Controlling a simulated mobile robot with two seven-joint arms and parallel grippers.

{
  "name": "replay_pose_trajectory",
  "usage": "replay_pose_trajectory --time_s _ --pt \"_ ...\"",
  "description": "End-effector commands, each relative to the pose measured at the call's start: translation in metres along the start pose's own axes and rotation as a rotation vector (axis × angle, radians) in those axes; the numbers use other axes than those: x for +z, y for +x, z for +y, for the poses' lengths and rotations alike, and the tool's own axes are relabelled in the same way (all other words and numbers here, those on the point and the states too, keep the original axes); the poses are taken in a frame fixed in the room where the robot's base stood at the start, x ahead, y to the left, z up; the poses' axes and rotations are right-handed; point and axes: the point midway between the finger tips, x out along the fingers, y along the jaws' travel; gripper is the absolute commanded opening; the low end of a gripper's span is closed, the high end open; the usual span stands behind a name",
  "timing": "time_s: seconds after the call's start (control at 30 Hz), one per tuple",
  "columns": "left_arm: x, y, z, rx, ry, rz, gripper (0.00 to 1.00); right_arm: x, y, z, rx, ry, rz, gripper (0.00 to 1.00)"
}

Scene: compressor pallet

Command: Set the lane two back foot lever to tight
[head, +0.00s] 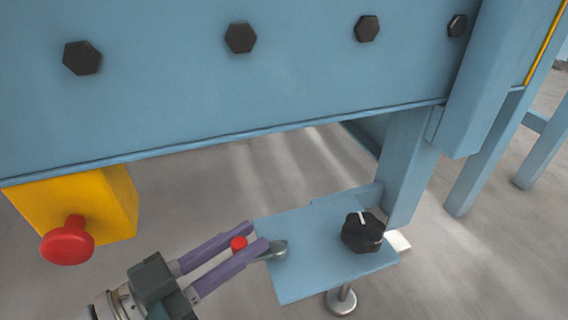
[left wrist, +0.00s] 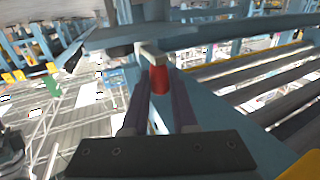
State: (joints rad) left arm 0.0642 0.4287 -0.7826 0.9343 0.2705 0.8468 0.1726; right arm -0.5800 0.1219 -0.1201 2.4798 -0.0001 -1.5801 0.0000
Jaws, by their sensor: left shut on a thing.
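The foot lever (head: 275,252) is a grey metal arm with a red knob (head: 239,243) at its end, mounted on a light blue foot plate (head: 305,281). My left gripper (head: 254,237) comes in from the left with its purple fingers on either side of the red knob. It is shut on the lever's knob. In the left wrist view the red knob (left wrist: 159,80) sits between the two fingers, with the pale lever end (left wrist: 151,52) beyond it. Which lane this lever belongs to cannot be told. My right gripper does not show.
A black dial with a white mark (head: 362,232) stands on the foot plate, right of the lever. A yellow box (head: 108,205) with a red push button (head: 68,241) hangs at the left under the blue bolted beam (head: 300,75). Blue legs (head: 408,165) stand at the right.

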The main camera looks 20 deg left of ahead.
Motion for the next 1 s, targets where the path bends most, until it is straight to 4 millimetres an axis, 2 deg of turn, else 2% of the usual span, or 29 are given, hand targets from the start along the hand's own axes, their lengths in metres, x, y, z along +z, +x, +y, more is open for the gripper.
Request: replay_pose_trajectory --time_s 0.03,0.07,0.3,0.57,0.67,1.0 --pt "0.001 0.0 0.0 -0.001 0.0 -0.002 0.0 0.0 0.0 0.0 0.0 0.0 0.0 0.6" --pt "0.001 0.0 0.0 -0.001 0.0 -0.002 0.28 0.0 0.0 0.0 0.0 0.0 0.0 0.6" --pt "0.001 0.0 0.0 -0.002 0.0 -0.001 0.55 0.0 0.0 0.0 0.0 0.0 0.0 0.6" --pt "0.0 -0.001 0.0 -0.002 0.0 -0.001 0.56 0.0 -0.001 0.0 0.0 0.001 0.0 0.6" --pt "-0.001 -0.009 0.0 -0.002 0.0 -0.003 0.56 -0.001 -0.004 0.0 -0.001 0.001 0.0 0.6" --pt "-0.001 -0.074 0.0 -0.002 0.0 -0.005 0.56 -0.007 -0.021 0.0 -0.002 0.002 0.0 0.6"
